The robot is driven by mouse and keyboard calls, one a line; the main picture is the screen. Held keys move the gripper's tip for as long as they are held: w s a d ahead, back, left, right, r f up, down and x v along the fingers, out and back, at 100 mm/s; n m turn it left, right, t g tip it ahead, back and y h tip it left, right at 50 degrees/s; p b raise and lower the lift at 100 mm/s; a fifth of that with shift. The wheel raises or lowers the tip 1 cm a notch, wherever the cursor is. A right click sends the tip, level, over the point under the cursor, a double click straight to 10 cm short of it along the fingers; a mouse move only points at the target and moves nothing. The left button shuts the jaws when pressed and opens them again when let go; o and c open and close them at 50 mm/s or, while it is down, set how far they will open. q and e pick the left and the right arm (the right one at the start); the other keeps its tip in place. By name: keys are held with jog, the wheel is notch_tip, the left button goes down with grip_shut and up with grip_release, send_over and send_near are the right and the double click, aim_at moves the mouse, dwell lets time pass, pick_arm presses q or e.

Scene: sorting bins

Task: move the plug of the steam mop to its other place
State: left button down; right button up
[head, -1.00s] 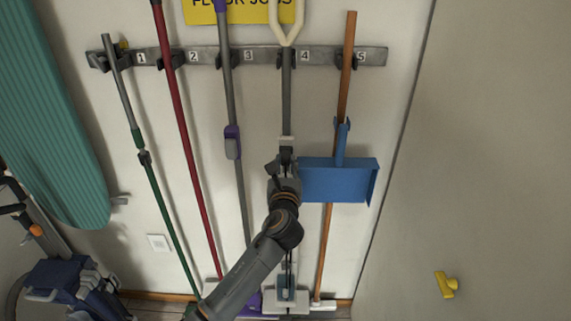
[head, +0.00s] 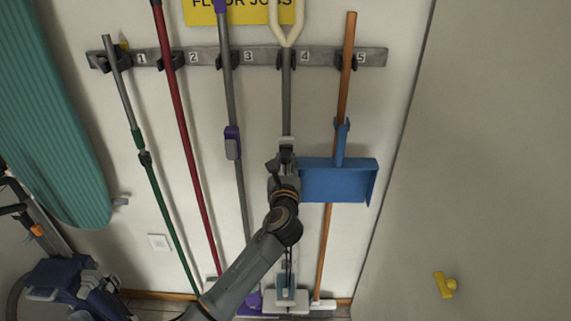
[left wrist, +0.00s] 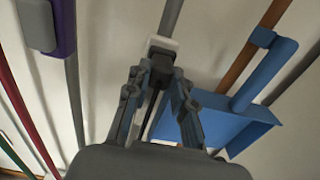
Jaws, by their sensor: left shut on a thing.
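The steam mop (head: 287,95) hangs upright at slot 4 of the wall rack, with a cream loop handle, a grey pole and a pale head (head: 286,300) near the floor. A white holder (head: 287,141) sits on its pole and also shows in the left wrist view (left wrist: 161,43). My left gripper (head: 286,153) is at the pole just below this holder. In the left wrist view its fingers (left wrist: 160,82) are closed around the dark plug (left wrist: 160,67), which is right up against the holder. A dark cord (left wrist: 150,110) runs down between the fingers. My right gripper is out of view.
A blue dustpan (head: 338,180) hangs close to the right of my left gripper, by a wooden pole (head: 347,75). A purple-and-grey mop (head: 232,100) hangs to the left. A wall socket (head: 159,243) and a yellow hook (head: 446,284) are farther off.

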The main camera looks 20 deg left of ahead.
pick_arm(q)
jog(key=shift+w+a, duration=0.2)
jog(key=shift+w, duration=0.45)
jog(key=c, duration=1.1)
grip_release()
jog(key=shift+o, duration=0.2)
